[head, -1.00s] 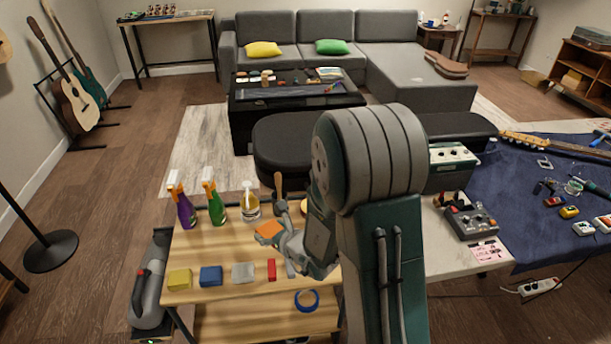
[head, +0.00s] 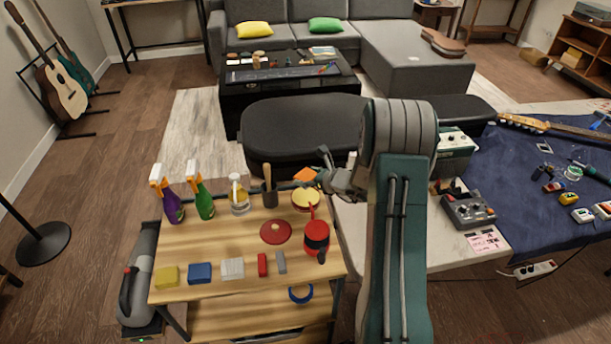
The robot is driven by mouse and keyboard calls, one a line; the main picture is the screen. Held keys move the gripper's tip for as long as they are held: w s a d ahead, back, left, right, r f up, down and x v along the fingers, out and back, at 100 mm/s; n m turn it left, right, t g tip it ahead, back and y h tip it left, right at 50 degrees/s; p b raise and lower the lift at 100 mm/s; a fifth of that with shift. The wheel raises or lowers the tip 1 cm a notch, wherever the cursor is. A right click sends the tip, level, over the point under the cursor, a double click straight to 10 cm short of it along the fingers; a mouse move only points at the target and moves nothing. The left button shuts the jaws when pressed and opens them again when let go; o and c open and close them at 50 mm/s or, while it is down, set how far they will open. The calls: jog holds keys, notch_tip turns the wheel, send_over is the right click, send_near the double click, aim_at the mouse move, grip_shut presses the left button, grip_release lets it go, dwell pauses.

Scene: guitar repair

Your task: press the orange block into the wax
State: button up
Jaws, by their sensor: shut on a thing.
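My gripper (head: 320,174) is shut on the orange block (head: 304,175), at the far right corner of the wooden cart. The block shows as a small orange piece at the fingertips, just above and behind the open round tin of pale yellow wax (head: 305,196) in the picture. The block appears apart from the wax, but its exact height is hard to tell. A round dark red lid (head: 276,231) lies on the cart in front of the tin.
The cart's middle is clear.

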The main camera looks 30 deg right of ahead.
aim_at(306, 196)
jog(key=shift+f, duration=0.4)
jog(key=f, duration=0.4)
jog(key=shift+a, duration=0.2)
jog(key=shift+d+f, duration=0.1)
jog(key=shift+f, duration=0.3)
jog(key=shift+f, duration=0.55)
dwell(1.1)
jog(key=shift+r, duration=3.6)
